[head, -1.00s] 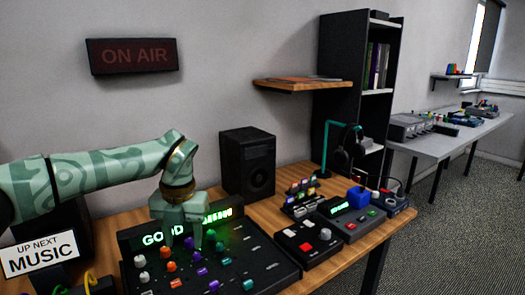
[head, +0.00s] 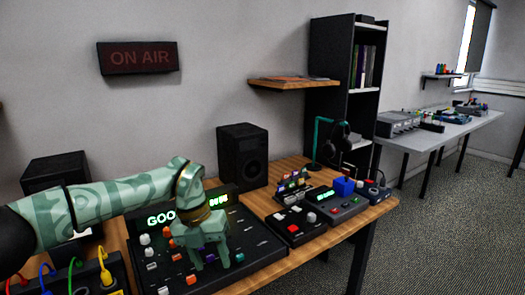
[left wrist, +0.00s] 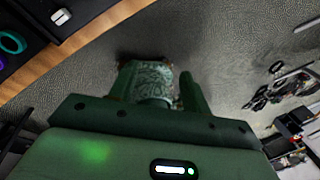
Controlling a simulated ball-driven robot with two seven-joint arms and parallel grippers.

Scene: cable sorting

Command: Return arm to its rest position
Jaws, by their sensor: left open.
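My left arm reaches in from the left in the head view. My left gripper (head: 211,263) points down in front of the black mixing console (head: 258,243), covering part of its knobs and its green-lit display (head: 161,218). Its two fingers are apart and I see nothing held. I cannot tell how far it is above or in front of the console. In the left wrist view the open fingers (left wrist: 158,92) stand apart above dark carpet, with a green patterned shape between them that looks like part of my own body. My right gripper is not in view.
The wooden desk (head: 378,212) also holds a speaker (head: 243,156), small control boxes (head: 300,224), a headphone stand (head: 318,138) and a box with coloured cables (head: 103,275) at lower left. An ON AIR sign (head: 138,58) hangs on the wall. Carpet (head: 440,235) is clear at right.

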